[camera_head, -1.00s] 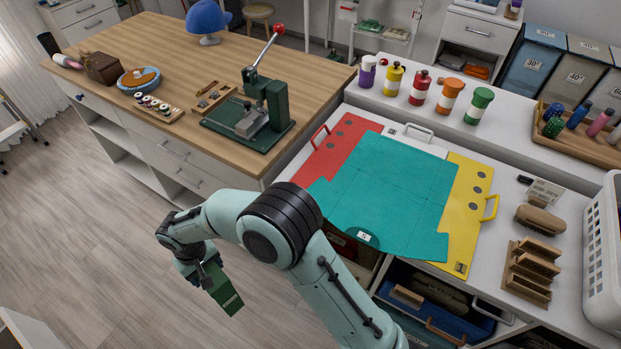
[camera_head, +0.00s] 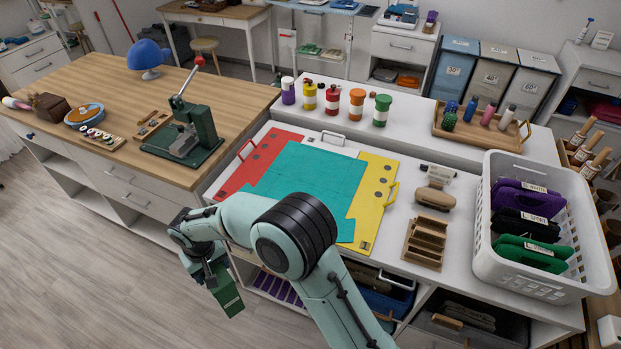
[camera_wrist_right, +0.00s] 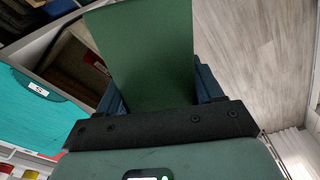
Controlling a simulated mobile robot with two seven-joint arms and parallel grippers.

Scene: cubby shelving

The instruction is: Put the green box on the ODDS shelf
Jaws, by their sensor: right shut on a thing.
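The green box (camera_head: 228,297) is held in my right gripper (camera_head: 211,279), low in front of the white bench and above the wooden floor. In the right wrist view the box (camera_wrist_right: 145,50) stands out between the two fingers, which are shut on it. My right arm reaches across the lower middle of the head view and hides part of the bench front. Open cubbies show under the bench, including one with purple striped things (camera_head: 279,288). I cannot read an ODDS label in any view. My left gripper is not in view.
On the bench lie a teal sheet (camera_head: 310,180) over red and yellow boards, a brush, a wooden rack (camera_head: 425,242) and a white basket (camera_head: 486,245) of pouches. A wooden table (camera_head: 62,85) with a green press stands at left. The floor (camera_head: 100,260) is clear.

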